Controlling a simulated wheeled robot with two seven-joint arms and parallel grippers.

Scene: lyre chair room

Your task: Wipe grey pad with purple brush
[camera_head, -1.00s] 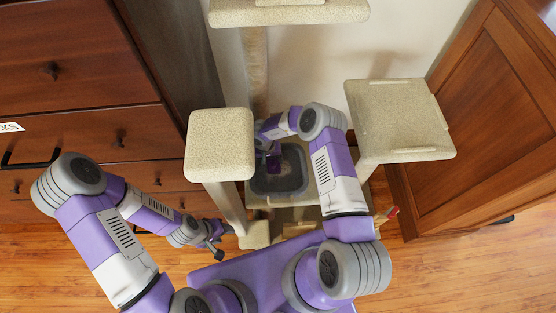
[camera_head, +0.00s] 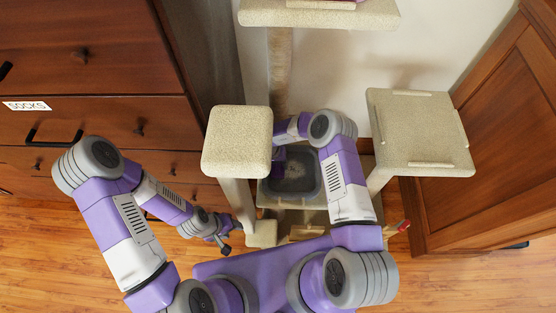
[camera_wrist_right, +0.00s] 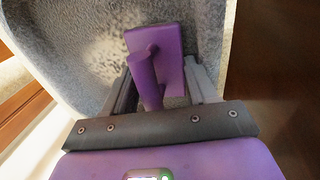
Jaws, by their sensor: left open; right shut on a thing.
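The grey pad (camera_head: 306,186) is a dark-rimmed, shallow square bed on a low level of the cat tree, with a lighter patch in its middle. In the right wrist view its fuzzy grey surface (camera_wrist_right: 85,65) fills much of the picture. My right gripper (camera_wrist_right: 158,85) is shut on the handle of the purple brush (camera_wrist_right: 170,50), which is over the pad; I cannot tell whether it touches. In the head view the brush and right fingers are mostly hidden behind the left beige platform. My left gripper (camera_head: 225,248) is open and empty, low beside the cat tree.
The beige left platform (camera_head: 237,140) and right platform (camera_head: 420,135) stand above the pad on either side, with a higher platform (camera_head: 320,15) behind. A wooden dresser (camera_head: 90,80) is at left and a wooden cabinet (camera_head: 490,140) at right. Wooden floor (camera_head: 455,275) is free at front right.

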